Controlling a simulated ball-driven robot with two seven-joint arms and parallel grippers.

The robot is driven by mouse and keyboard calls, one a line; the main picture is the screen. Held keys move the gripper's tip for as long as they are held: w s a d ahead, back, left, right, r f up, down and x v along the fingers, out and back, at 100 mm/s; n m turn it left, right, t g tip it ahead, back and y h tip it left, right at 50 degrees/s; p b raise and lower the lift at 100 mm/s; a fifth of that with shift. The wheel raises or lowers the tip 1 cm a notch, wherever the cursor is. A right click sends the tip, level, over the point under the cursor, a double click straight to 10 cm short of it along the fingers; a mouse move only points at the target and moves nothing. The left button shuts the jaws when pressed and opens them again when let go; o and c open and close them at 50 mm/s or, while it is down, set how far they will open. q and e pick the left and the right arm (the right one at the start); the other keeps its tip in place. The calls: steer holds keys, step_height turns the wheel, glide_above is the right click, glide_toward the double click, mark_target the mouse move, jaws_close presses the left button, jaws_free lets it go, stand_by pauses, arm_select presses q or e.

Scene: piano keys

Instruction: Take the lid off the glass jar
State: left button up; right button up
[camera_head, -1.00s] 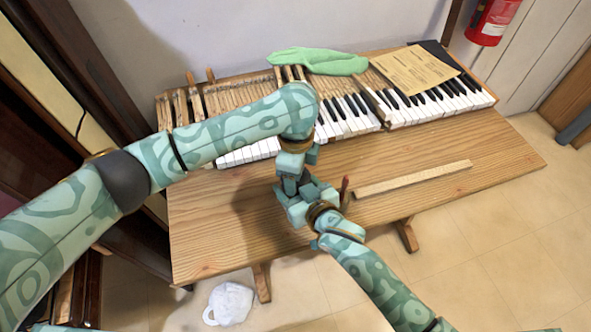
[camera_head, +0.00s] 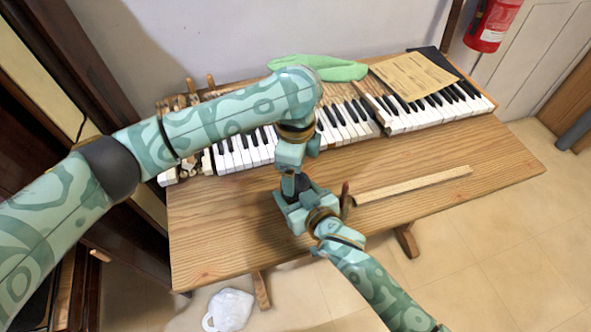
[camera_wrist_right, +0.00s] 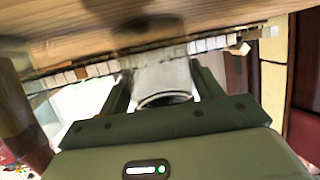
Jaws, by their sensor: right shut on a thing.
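The glass jar (camera_wrist_right: 163,80) shows in the right wrist view as a greyish, see-through cylinder between my right gripper's fingers (camera_wrist_right: 160,85). In the head view my right gripper (camera_head: 298,208) is shut on it above the front of the table, and the jar is mostly hidden. My left gripper (camera_head: 291,165) points down from above, directly over the right one. A dark piece (camera_head: 293,185) shows between the two grippers; I cannot tell whether it is the lid or a fingertip. The left fingers are too covered to judge.
The wooden table (camera_head: 440,215) carries a piano keyboard (camera_head: 345,118), a green glove (camera_head: 345,72) and a brown paper sheet (camera_head: 415,75). A wooden strip (camera_head: 415,186) lies to the right of the grippers, near a reddish-brown upright thing (camera_head: 345,198). The table's front right is clear.

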steer(key=o, duration=2)
steer(key=shift+c, duration=0.2)
